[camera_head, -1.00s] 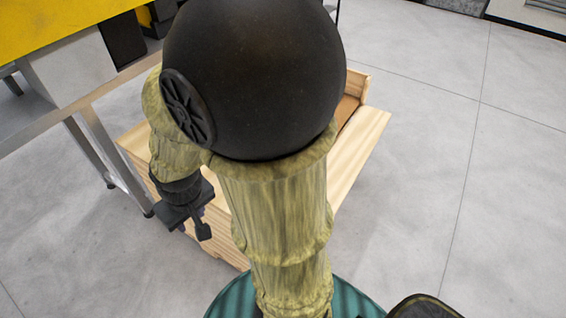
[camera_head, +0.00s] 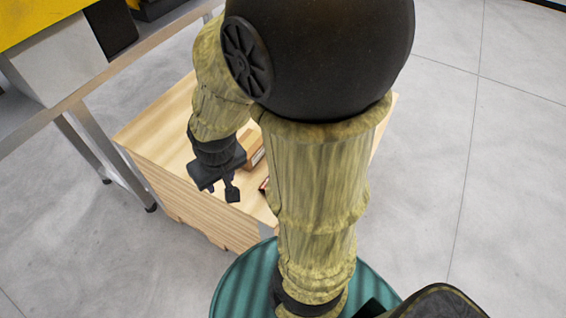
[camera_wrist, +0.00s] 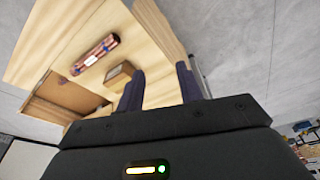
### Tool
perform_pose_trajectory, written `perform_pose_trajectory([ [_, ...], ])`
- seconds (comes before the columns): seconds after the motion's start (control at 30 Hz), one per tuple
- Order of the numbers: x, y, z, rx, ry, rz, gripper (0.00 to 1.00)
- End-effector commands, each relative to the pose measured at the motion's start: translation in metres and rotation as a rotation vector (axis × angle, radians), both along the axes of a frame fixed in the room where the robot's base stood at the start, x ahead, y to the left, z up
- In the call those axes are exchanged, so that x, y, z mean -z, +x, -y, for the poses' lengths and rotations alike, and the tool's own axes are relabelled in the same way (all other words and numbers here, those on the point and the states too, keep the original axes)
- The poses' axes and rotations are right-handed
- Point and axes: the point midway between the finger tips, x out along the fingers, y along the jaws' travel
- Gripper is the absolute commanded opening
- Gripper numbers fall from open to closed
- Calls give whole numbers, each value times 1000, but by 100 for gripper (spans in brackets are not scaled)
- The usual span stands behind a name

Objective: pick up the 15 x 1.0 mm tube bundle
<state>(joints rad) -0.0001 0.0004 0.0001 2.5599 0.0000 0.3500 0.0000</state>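A bundle of reddish copper tubes (camera_wrist: 95,53) with a white label lies on the pale wooden surface in the wrist view; the label is too small to read. In the head view only a small dark red piece (camera_head: 264,184) shows beside my arm, perhaps the bundle's end; my arm hides the rest. My gripper (camera_wrist: 158,85) is open and empty, its two dark fingers apart. The bundle lies beyond the fingertips and to their left in the wrist view. In the head view my gripper (camera_head: 222,190) hangs above the near left part of the wooden crate.
The pale wooden crate (camera_head: 165,125) bears a small brown cardboard box (camera_head: 253,152), which shows between the bundle and the fingers in the wrist view (camera_wrist: 118,75). A brown recess (camera_wrist: 60,92) lies beside them. A metal-legged table (camera_head: 85,140) stands at left. Grey floor is clear at right.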

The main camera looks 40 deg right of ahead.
Motion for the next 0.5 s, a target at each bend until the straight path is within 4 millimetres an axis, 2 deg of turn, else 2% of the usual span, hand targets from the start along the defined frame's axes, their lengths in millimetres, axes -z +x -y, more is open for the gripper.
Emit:
perform_pose_trajectory([
  [0.03,0,0,0,0,0,1,44],
  [0.13,5,3,-2,13,10,9,62],
  [0.27,28,19,-7,89,51,54,62],
  [0.4,71,50,-16,253,105,153,62],
  [0.5,106,73,-11,410,110,244,62],
])
